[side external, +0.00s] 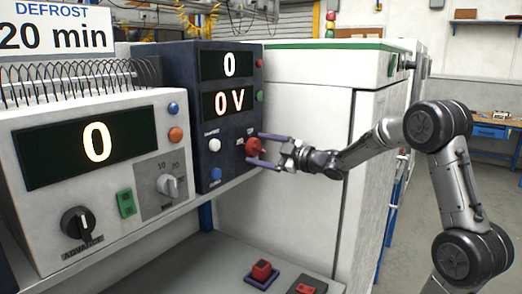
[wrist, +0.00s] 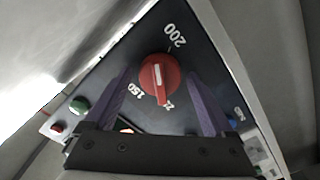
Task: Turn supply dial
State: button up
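The supply dial is a red round knob with a pale pointer line (wrist: 160,79) on the dark panel of the supply unit (side external: 183,80). In the side view the dial (side external: 253,147) sits at the panel's lower right. My gripper (side external: 257,149) is open, with one purple finger above the dial and one below. In the wrist view the fingers (wrist: 160,74) stand on either side of the knob with a gap at each side. The unit's displays read 0 and 0 V.
A white unit (side external: 97,175) with a black knob (side external: 77,223) and a grey knob (side external: 171,186) stands at left. White (side external: 214,145) and blue (side external: 215,174) buttons sit left of the dial. A red button (side external: 261,270) is on the lower shelf. A white cabinet (side external: 310,120) stands at right.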

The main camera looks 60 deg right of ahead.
jog(key=shift+o, duration=0.4)
jog(key=s, duration=1.3)
jog(key=shift+s, duration=0.4)
jog(key=w+m, duration=0.3)
jog(key=w, duration=0.1)
jog(key=w+m, duration=0.4)
jog(key=w, duration=0.1)
jog(key=w+m, duration=0.3)
jog(key=w, duration=0.1)
jog(key=shift+w+r, duration=0.3)
